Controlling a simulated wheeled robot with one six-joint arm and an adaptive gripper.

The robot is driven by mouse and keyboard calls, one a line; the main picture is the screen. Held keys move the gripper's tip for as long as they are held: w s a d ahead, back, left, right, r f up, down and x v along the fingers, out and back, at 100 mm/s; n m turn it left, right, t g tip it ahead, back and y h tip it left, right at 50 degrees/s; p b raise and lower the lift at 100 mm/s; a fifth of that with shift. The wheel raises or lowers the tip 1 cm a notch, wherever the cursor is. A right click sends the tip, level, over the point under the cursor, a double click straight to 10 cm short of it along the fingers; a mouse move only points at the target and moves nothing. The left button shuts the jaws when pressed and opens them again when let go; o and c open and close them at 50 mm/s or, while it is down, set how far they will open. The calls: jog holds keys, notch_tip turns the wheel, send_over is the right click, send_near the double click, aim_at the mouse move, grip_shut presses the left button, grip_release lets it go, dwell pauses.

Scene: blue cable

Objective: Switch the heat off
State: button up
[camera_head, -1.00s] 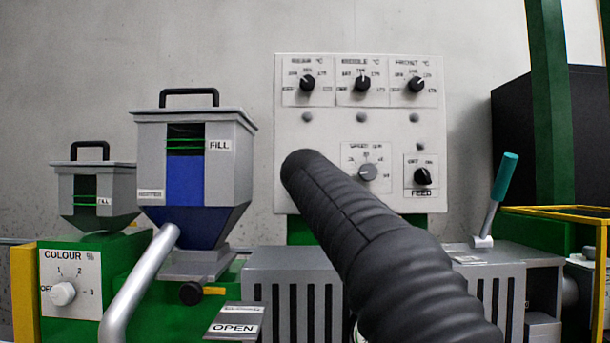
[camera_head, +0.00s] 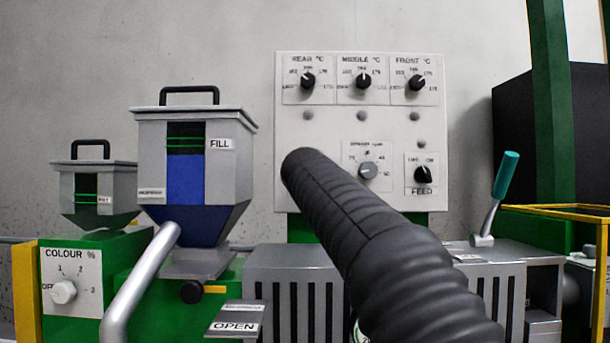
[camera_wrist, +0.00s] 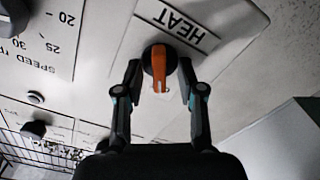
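In the wrist view, the heat switch (camera_wrist: 159,66) is a round black knob with an orange handle, below a label (camera_wrist: 180,22) reading HEAT upside down in the picture. The orange handle points toward the bottom of the picture, toward my gripper. My gripper (camera_wrist: 160,74) has its two fingers apart, one on each side of the knob. Narrow gaps show beside the orange handle; I cannot tell whether the fingertips touch the black base. The heat switch and my gripper do not show in the head view.
A white control panel (camera_head: 290,150) carries several black temperature knobs, a grey speed dial (camera_head: 368,171) and a FEED knob (camera_head: 423,174). A teal-handled lever (camera_head: 506,176) stands at right. Two hoppers, a large one (camera_head: 228,170) and a small one (camera_head: 118,185), stand at left.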

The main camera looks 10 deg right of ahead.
jog(key=shift+s, duration=0.15)
jog(key=s+a, duration=0.2)
jog(key=s, duration=0.9)
jog(key=shift+s+a, duration=0.2)
jog(key=shift+s, duration=0.05)
